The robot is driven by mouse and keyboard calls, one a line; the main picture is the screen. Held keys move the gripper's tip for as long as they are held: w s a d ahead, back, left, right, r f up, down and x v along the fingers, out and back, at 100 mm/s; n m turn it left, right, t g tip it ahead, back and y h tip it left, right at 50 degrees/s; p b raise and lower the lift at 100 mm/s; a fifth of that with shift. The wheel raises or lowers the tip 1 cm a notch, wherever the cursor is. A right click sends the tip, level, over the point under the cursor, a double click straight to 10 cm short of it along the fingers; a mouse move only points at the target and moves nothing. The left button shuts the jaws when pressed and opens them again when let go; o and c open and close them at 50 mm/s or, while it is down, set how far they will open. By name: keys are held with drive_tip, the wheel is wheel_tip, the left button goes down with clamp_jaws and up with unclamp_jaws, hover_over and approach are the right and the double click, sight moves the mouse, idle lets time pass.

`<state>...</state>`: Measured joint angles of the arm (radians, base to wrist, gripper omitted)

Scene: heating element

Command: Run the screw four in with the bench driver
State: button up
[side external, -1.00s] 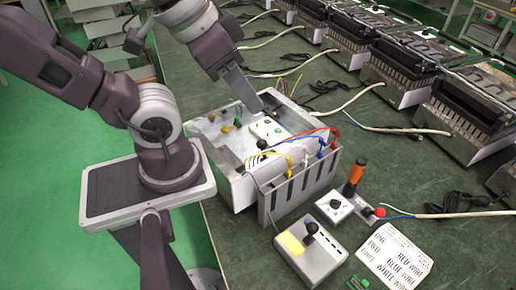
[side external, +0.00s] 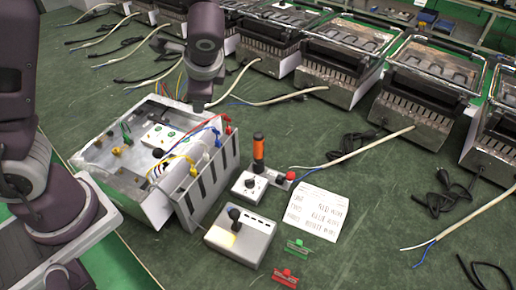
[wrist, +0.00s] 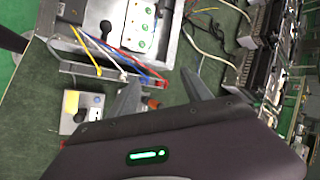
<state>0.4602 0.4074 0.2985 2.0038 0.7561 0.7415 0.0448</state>
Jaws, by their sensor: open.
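An orange-handled tool (side external: 258,148), likely the bench driver, stands upright beside a small white knob box (side external: 249,187). In the wrist view its orange part (wrist: 152,103) shows between my fingers, partly hidden. The open metal case (side external: 150,190) holds a white block (side external: 163,137) with green dots and coloured wires. Several green-dotted terminals (wrist: 143,28) show in the wrist view. I cannot tell which screw is screw four. My gripper (side external: 199,103) hangs above the case's right side, left of the orange tool and apart from it. Its fingers (wrist: 160,90) are spread and empty.
A grey control box (side external: 240,238) with a black lever stands in front. A printed card (side external: 317,212) lies to the right. A green clip (side external: 298,248) and red clip (side external: 286,277) lie at the front. Several heater units (side external: 340,65) and loose cables line the back.

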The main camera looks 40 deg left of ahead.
sight(260, 140)
drive_tip(key=w+d+f+m+t, duration=0.2)
drive_tip(key=w+f+m, duration=0.2)
drive_tip(key=f+m, duration=0.2)
drive_tip(key=w+d+f+m+t+y, duration=0.1)
drive_tip(key=w+d+f+m+t, duration=0.1)
drive_tip(key=w+f+m, duration=0.3)
drive_tip(key=w+d+f+m+t, duration=0.2)
drive_tip(key=w+f+m+t, duration=0.2)
drive_tip(key=f+m, duration=0.4)
drive_tip(key=shift+w+d+f+y, duration=0.15)
drive_tip(key=shift+w+f, duration=0.1)
drive_tip(key=shift+f, duration=0.95)
drive_tip(key=shift+w+f+y, duration=0.15)
drive_tip(key=shift+w+f, duration=0.1)
drive_tip(key=shift+f, duration=0.9)
drive_tip(key=shift+m, duration=0.3)
drive_tip(key=x, duration=0.7)
drive_tip(key=shift+a+r, duration=0.2)
drive_tip(key=shift+a, duration=0.1)
clamp_jaws()
